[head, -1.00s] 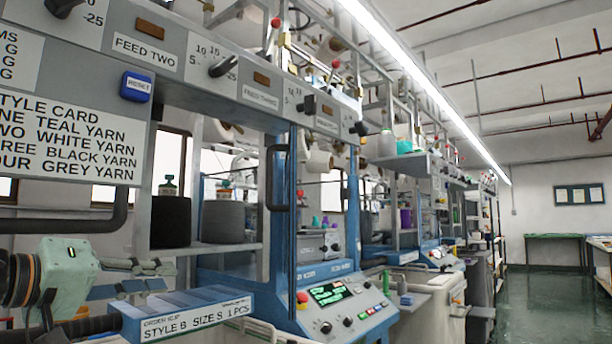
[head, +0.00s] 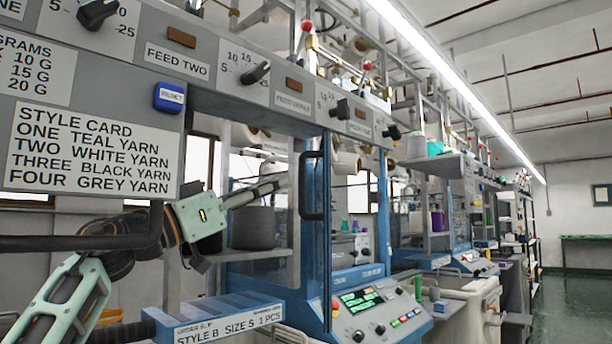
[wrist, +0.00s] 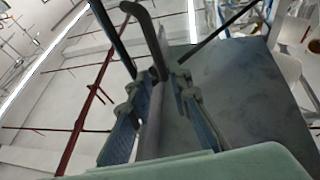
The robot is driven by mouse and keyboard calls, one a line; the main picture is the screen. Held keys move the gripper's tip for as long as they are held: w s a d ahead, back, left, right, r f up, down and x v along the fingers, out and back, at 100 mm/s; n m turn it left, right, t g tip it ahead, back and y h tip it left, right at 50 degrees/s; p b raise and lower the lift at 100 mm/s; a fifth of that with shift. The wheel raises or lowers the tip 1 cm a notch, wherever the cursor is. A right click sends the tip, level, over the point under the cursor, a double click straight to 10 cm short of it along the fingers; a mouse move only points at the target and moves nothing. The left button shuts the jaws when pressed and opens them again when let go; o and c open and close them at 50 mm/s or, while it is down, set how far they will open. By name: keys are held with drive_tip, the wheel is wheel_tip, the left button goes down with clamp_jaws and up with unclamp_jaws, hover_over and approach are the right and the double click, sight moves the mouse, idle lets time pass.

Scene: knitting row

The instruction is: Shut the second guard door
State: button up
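The guard door at the middle machine shows in the head view as a narrow, nearly edge-on panel with a dark blue edge (head: 326,235). Its black bar handle (head: 312,185) is upright. My gripper (head: 284,183) reaches in from the left, just left of the handle. In the wrist view the two fingers of my gripper (wrist: 157,88) are spread, with a thin grey upright strip (wrist: 153,125) between them. The black handle (wrist: 145,35) is just beyond and partly between the fingertips. I cannot tell whether either finger touches it.
Another black bar handle (head: 80,242) crosses the near left, close to my arm. A blue order-slip tray (head: 225,318) juts out below. A control panel (head: 375,310) stands right of it. Grey yarn (head: 253,228) sits on a shelf behind. The aisle at far right is clear.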

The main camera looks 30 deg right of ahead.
sight(302, 208)
drive_tip(key=x, duration=0.7)
drive_tip(key=shift+f, duration=0.1)
clamp_jaws()
